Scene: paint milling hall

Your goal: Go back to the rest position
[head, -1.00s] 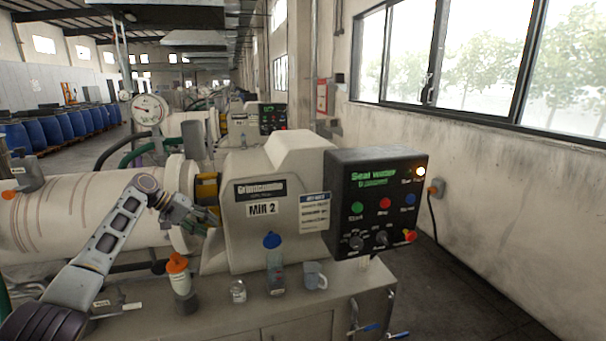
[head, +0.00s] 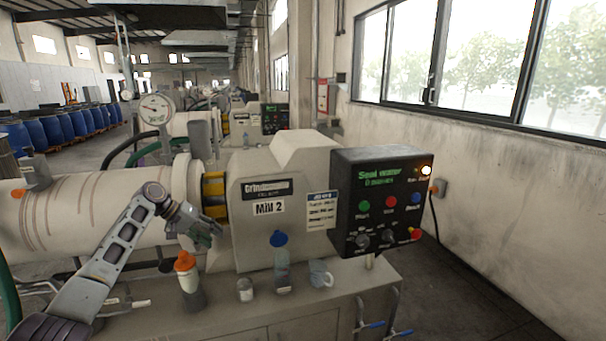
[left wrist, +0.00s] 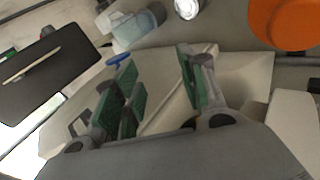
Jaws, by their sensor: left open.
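My left gripper (head: 210,238) is in front of the mill's yellow coupling, to the left of the Mill 2 housing (head: 285,200). It is open and empty; its green-padded fingers (left wrist: 160,95) stand apart in the left wrist view. The fingers are above the bench items and touch none of them that I can see. My right gripper is not in view.
On the bench (head: 230,315) stand an orange-capped bottle (head: 188,285), a small jar (head: 245,290), a blue-capped bottle (head: 282,272) and a mug (head: 320,274). A black control panel (head: 380,200) is at right. A pressure gauge (head: 156,109) stands behind the mill.

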